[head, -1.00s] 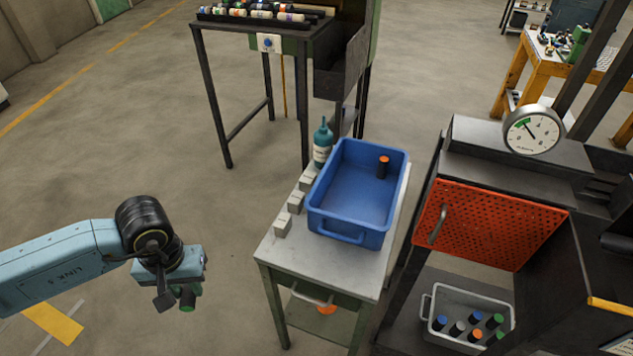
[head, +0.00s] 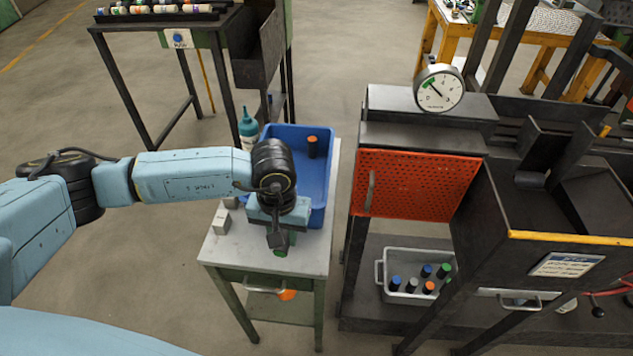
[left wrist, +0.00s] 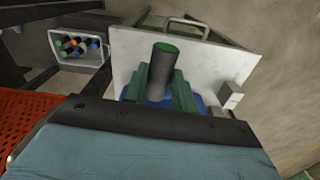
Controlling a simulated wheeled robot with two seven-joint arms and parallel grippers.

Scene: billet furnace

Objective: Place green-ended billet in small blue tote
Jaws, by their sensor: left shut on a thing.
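My left gripper (head: 280,240) is over the front part of the small table, just in front of the blue tote (head: 313,180). It is shut on a dark billet with a green end (left wrist: 166,75), held between green fingers in the left wrist view; the green end also shows below the gripper in the head view (head: 281,252). The tote is open-topped, and my arm hides its left and front parts. An orange-ended billet (head: 312,147) stands inside it at the back. My right gripper is not in view.
The grey table (head: 305,256) also holds a teal bottle (head: 248,128) and pale blocks (head: 221,219). To the right stand an orange perforated door (head: 415,185), a dial gauge (head: 439,88) and a grey bin (head: 385,280) of several billets. A billet rack stands behind left.

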